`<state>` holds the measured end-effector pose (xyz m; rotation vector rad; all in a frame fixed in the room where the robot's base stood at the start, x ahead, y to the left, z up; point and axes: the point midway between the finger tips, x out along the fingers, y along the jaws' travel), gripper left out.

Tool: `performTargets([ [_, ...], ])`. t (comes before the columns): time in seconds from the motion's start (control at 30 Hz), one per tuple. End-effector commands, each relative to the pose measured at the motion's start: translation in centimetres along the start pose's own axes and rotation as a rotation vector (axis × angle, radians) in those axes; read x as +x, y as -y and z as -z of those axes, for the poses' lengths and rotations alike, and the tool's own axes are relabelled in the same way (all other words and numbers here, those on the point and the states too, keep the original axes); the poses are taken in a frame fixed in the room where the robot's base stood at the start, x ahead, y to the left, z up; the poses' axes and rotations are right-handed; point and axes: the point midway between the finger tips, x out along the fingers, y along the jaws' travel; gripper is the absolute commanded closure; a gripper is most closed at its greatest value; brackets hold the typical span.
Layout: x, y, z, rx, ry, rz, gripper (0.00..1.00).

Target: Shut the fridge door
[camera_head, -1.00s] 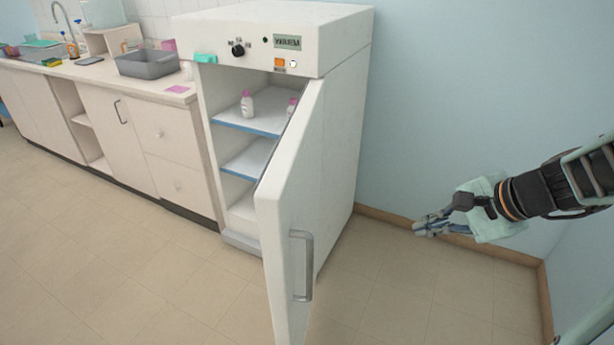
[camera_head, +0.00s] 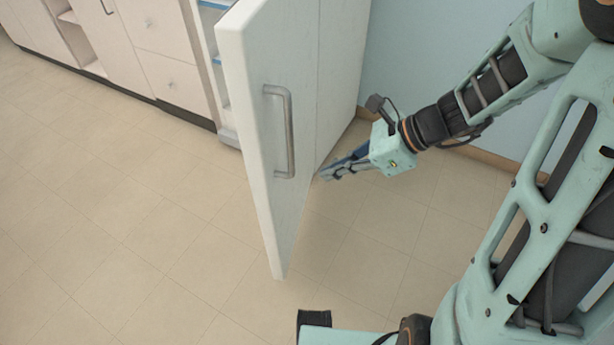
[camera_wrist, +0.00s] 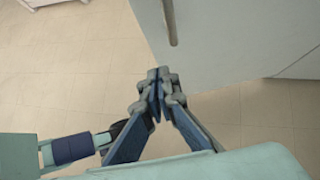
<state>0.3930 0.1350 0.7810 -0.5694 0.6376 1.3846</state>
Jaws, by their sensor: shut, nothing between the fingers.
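The white fridge door (camera_head: 268,130) stands open, swung out toward me, with its outer face and grey bar handle (camera_head: 281,132) turned to the right. The fridge body (camera_head: 341,75) is behind it, and only a strip of its shelves (camera_head: 213,60) shows past the door's left edge. My gripper (camera_head: 326,174) is shut and empty, to the right of the door on its outer side, below handle height in the picture. In the wrist view the gripper tips (camera_wrist: 159,76) point toward the door (camera_wrist: 215,45); I cannot tell whether they touch it. The handle (camera_wrist: 169,22) shows above the tips.
White cabinets (camera_head: 150,45) run along the left. The tiled floor (camera_head: 120,220) is clear to the left of and in front of the door. A blue wall (camera_head: 415,70) with a brown skirting board (camera_head: 480,155) stands behind my arm.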

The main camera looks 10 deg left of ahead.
Motion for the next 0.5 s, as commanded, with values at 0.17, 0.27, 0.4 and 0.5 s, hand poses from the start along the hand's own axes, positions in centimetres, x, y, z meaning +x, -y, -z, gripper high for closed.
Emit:
performTargets([
  [0.17,2.8,-0.1,0.2,-0.002,0.000,-0.004,1.00],
  [0.27,5.0,-0.2,0.3,-0.003,0.000,-0.005,1.00],
  [0.4,8.1,-0.1,0.3,-0.003,-0.001,-0.005,1.00],
  [0.5,10.1,-0.1,0.3,-0.003,-0.001,-0.004,1.00],
])
